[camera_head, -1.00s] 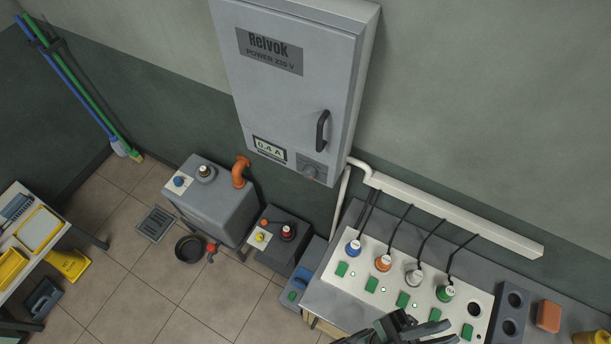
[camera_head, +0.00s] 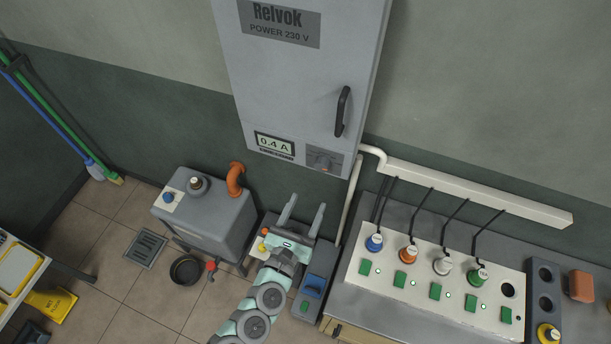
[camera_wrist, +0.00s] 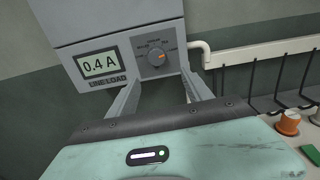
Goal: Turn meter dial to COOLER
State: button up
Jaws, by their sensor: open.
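The meter dial (camera_head: 321,161) is a small grey knob with an orange mark, on a dark panel at the lower right of the grey "Relvok" cabinet (camera_head: 290,90). In the wrist view the dial (camera_wrist: 157,57) shows larger, its orange mark pointing right; the labels around it are too small to read. The display (camera_head: 274,145) beside it reads 0.4 A, with "LINE LOAD" below it. My gripper (camera_head: 303,206) is open and empty, below the dial in the head view. In the wrist view the dial appears between and beyond its two fingers, apart from them.
A panel with several coloured plugs (camera_head: 437,267) and cables stands on the bench at right. A white pipe (camera_head: 372,152) runs beside the cabinet. A grey tank (camera_head: 212,216) with an orange pipe stands at left. A black handle (camera_head: 343,110) projects from the cabinet door.

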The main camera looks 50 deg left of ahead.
aim_at(321, 169)
jog(key=x, duration=0.3)
jog(key=p+x, duration=0.1)
jog(key=x, duration=0.2)
jog(key=r+x, duration=0.1)
jog(key=x, duration=0.3)
jog(key=shift+a+p, duration=0.35)
jog(key=shift+w+a, duration=0.1)
jog(key=shift+w, duration=0.15)
jog(key=shift+c, duration=0.5)
grip_shut()
